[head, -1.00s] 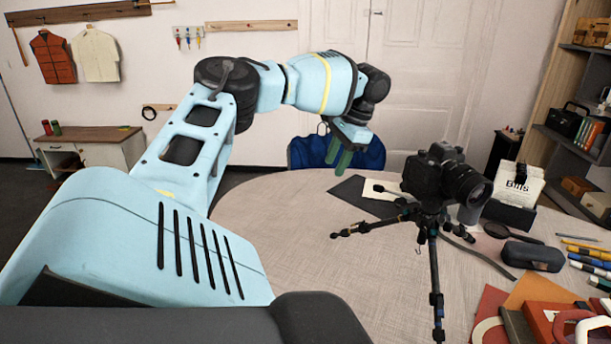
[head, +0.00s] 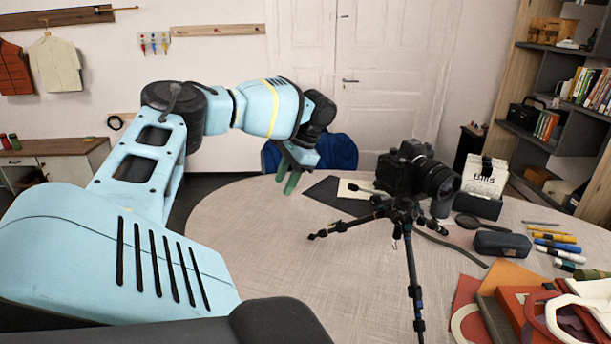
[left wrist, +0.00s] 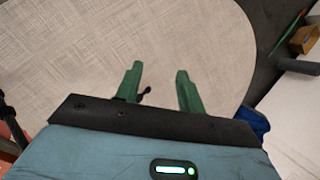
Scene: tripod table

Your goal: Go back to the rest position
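My left arm reaches in from the left in the head view. Its gripper (head: 290,183) with green fingers points down over the table's far-left edge, left of the camera and apart from it. In the left wrist view the two green fingers (left wrist: 158,80) stand apart with nothing held between them. A black camera (head: 417,172) sits on a black tripod (head: 411,255) standing upright on the round table (head: 270,240). My right gripper is not in view.
A blue chair (head: 338,151) stands behind the table near my left gripper. A dark case (head: 502,244), pens, a box of cards (head: 484,180) and books (head: 505,308) lie to the right. The table's left half is mostly clear.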

